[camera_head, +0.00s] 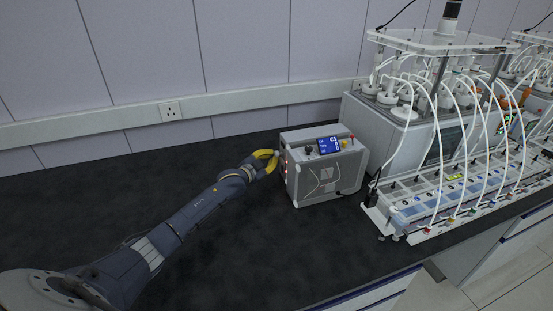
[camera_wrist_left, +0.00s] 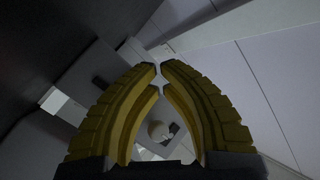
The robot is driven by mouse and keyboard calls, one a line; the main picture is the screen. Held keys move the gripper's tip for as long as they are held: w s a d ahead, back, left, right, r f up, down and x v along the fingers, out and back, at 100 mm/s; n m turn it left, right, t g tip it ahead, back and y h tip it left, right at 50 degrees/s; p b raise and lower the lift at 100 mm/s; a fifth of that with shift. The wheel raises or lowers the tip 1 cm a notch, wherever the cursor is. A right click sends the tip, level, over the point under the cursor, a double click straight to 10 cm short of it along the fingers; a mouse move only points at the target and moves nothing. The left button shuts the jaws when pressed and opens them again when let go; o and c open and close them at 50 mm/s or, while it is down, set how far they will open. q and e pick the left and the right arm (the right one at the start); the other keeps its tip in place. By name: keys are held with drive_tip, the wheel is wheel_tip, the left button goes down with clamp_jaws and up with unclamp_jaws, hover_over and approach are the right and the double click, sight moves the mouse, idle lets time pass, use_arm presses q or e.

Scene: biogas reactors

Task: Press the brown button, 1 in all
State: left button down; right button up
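A grey control box (camera_head: 325,180) stands on the dark bench, with a blue screen and several small knobs on top. Small red and dark controls (camera_head: 284,168) show on its left face. I cannot make out a brown button clearly; it may be hidden by my fingers or too small to tell. My left gripper (camera_head: 277,155) has its yellow fingers right beside the box's left face; I cannot tell if they touch it. In the left wrist view the fingertips (camera_wrist_left: 159,67) nearly meet, with nothing held between them. My right gripper is not in view.
The biogas reactor rig (camera_head: 440,100) with white tubes stands right of the box. A row of coloured modules (camera_head: 450,195) lies in front of it. A wall socket (camera_head: 170,111) is behind. The dark bench (camera_head: 270,250) is clear in front and to the left.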

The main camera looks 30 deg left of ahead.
use_arm(q)
drive_tip(key=shift+w+d, duration=0.1)
idle(0.6)
drive_tip(key=shift+s+a, duration=0.85)
drive_tip(key=shift+s, duration=0.05)
drive_tip(key=shift+s+a, duration=0.1)
drive_tip(key=shift+s+a, duration=1.65)
drive_tip(key=shift+s, duration=0.05)
